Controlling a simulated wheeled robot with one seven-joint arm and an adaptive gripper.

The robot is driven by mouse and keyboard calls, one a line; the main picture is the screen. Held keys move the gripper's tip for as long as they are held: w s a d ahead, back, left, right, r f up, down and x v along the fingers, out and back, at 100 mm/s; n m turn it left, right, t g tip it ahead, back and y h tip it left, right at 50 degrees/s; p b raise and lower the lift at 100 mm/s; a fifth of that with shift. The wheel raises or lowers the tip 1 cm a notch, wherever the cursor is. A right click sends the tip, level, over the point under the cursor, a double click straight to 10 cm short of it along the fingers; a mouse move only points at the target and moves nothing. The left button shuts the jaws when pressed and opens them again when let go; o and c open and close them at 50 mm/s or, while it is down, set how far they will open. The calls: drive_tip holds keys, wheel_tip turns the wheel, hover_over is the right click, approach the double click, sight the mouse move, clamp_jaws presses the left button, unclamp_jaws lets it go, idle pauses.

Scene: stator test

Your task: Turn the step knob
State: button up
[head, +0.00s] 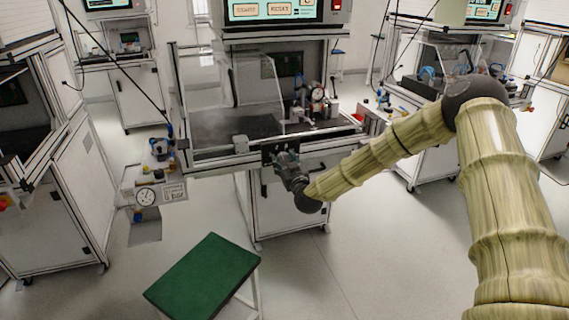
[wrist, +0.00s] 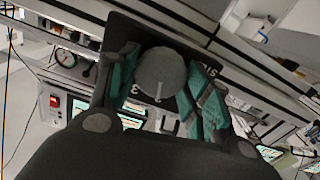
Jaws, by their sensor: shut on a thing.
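The step knob (wrist: 160,72) is a round grey knob with a pale pointer line, on a dark plate (wrist: 122,32) with white markings, in the wrist view. The pointer line aims toward the bottom of that view. My gripper (wrist: 162,80) has its green-padded fingers on either side of the knob, shut on it. In the head view my gripper (head: 284,160) is at the front rail of the middle station, against a small dark panel (head: 268,151). The knob itself is hidden behind my gripper there.
The middle station has a clear guard (head: 250,85) and a screen (head: 272,10) above. A pressure gauge (head: 146,196) hangs at its left. A green-topped stool (head: 205,275) stands in front. Other stations stand on both sides. The floor at the lower middle is clear.

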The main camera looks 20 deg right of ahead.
drive_tip(key=m+b, duration=0.3)
drive_tip(key=m, duration=0.1)
drive_tip(key=shift+d+f+m, duration=0.1)
drive_tip(key=shift+m, duration=0.3)
drive_tip(key=shift+m+b, duration=0.8)
drive_tip(key=shift+m, duration=0.6)
drive_tip(key=shift+d, duration=0.1)
drive_tip(key=o, duration=1)
drive_tip(key=shift+o, duration=0.2)
drive_tip(key=s, duration=1.2)
drive_tip(key=shift+d, duration=0.2)
